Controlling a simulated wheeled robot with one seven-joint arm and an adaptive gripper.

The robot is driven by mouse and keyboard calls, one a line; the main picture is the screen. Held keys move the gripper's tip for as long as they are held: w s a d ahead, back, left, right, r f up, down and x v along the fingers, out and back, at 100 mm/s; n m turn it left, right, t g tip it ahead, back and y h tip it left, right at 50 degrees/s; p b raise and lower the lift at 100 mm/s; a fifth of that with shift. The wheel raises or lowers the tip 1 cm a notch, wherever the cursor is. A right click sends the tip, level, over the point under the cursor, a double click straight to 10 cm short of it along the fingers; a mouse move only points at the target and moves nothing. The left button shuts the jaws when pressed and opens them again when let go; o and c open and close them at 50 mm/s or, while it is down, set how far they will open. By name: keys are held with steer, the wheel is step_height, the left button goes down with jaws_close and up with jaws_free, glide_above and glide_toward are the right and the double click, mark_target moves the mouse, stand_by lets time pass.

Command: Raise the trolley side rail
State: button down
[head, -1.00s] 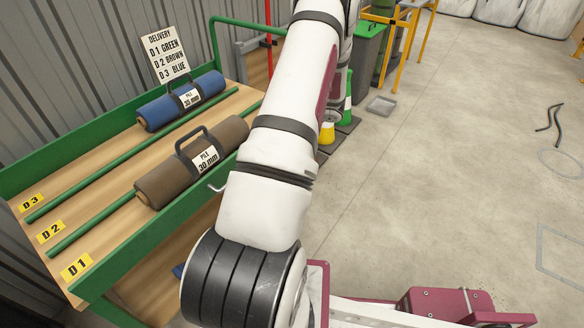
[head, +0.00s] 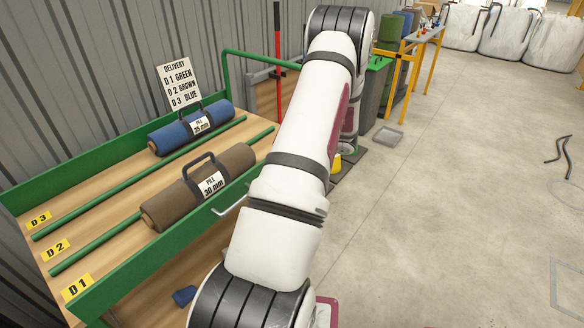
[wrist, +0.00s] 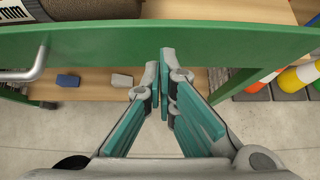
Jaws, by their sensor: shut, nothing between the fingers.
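The green trolley side rail (head: 150,245) runs along the trolley's near long edge, with a pale bent handle (head: 228,200) on its outer face. In the wrist view the rail (wrist: 100,45) crosses the top as a green board, with the handle (wrist: 38,68) at left. My gripper (wrist: 164,58) is shut and empty. Its fingertips are close together at the rail's lower edge, right of the handle; I cannot tell whether they touch it. The gripper is hidden behind my arm in the head view.
A delivery sign (head: 180,82) stands behind. Blue (wrist: 67,81) and grey (wrist: 122,80) blocks lie below the rail. Floor at right is mostly clear.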

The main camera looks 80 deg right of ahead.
steer(key=v, duration=1)
steer(key=shift+r+p, duration=0.3)
steer(key=shift+r, duration=0.1)
steer(key=shift+s+a, duration=0.1)
steer(key=w+a+r+n+y+p, duration=0.1)
steer(key=w+a+r+n+y, duration=0.1)
steer(key=w+a+r+n, duration=0.45)
steer(key=w+a+r+n+y+p, duration=0.15)
steer(key=w+a+r, duration=0.25)
steer(key=w, duration=0.5)
steer(key=w+a+r+n+y, duration=0.2)
steer(key=w+a+r+n, duration=0.35)
steer(key=w, duration=0.25)
steer(key=w+a+r+n+g+y, duration=0.2)
steer(key=w+a+r+n, duration=0.25)
steer(key=a, duration=0.55)
steer(key=s+a+r+n+g+p, duration=0.1)
steer(key=a+r+n, duration=0.1)
steer(key=a+n, duration=0.35)
steer(key=a+r+n+g+p, duration=0.1)
steer(key=a+r+n, duration=0.15)
steer(key=a, duration=0.55)
steer(key=s+a+r+n+g+p, duration=0.1)
steer(key=a+r+n, duration=0.25)
steer(key=a, duration=0.35)
steer(key=s+a+r+n+h+p, duration=0.2)
steer(key=s+a+n, duration=0.8)
steer(key=n, duration=0.2)
steer(key=shift+h, duration=0.35)
